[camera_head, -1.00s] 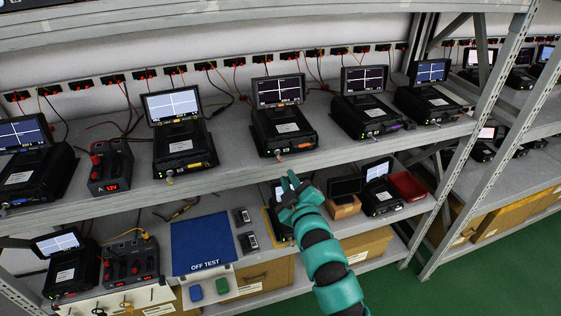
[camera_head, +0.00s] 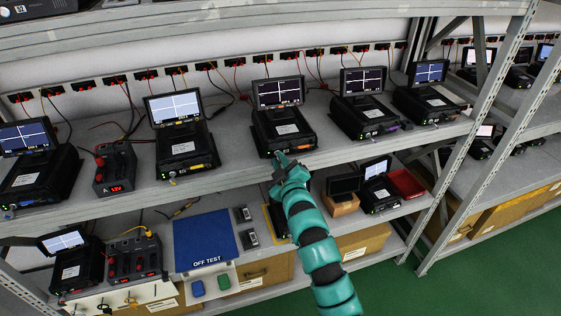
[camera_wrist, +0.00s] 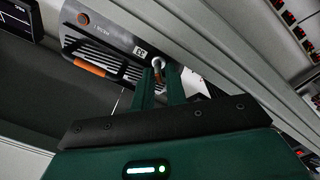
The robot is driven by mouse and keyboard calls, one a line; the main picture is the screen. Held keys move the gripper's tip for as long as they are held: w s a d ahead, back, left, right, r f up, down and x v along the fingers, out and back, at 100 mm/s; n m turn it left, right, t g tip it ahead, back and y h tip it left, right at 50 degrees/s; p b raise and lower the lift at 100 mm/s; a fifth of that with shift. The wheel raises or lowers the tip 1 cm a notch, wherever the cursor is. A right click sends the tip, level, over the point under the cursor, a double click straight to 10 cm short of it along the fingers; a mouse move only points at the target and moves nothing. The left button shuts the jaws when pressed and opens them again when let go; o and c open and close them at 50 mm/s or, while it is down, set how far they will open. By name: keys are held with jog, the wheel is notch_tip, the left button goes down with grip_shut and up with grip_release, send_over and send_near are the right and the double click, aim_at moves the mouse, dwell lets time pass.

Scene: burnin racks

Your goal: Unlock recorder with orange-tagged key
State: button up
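A black recorder (camera_head: 283,131) with a lit tilted screen stands on the upper shelf, with an orange strip (camera_head: 303,145) on its front. My gripper (camera_head: 279,160) is at its front edge, left of the strip. In the wrist view, the recorder's grey face (camera_wrist: 113,38) shows close up, with an orange piece (camera_wrist: 90,67) on its edge. My two green fingers (camera_wrist: 159,88) stand apart there, with a gap between them. A small silver hooked piece (camera_wrist: 158,64) sits at their tips; whether it is a key or part of the lock is unclear. No orange-tagged key is clearly identifiable.
Similar recorders stand either side, including one with a yellow strip (camera_head: 186,148). Below are a blue OFF TEST mat (camera_head: 204,238), a red tray (camera_head: 406,183) and a panel of hanging keys (camera_head: 125,298). The shelf edge (camera_head: 225,177) runs beneath my gripper.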

grip_shut()
jog(key=shift+f+m+b, duration=0.1)
jog(key=shift+m+b, duration=0.3)
jog(key=shift+b, duration=0.4)
jog(key=m+b, duration=0.3)
jog(key=m, duration=0.2)
jog(key=m+b, duration=0.4)
jog(key=m, duration=0.2)
jog(key=m+b, duration=0.4)
jog(key=m, duration=0.2)
jog(key=shift+w+d+r, duration=0.1)
jog(key=shift+d+r, duration=0.1)
jog(key=shift+d, duration=0.15)
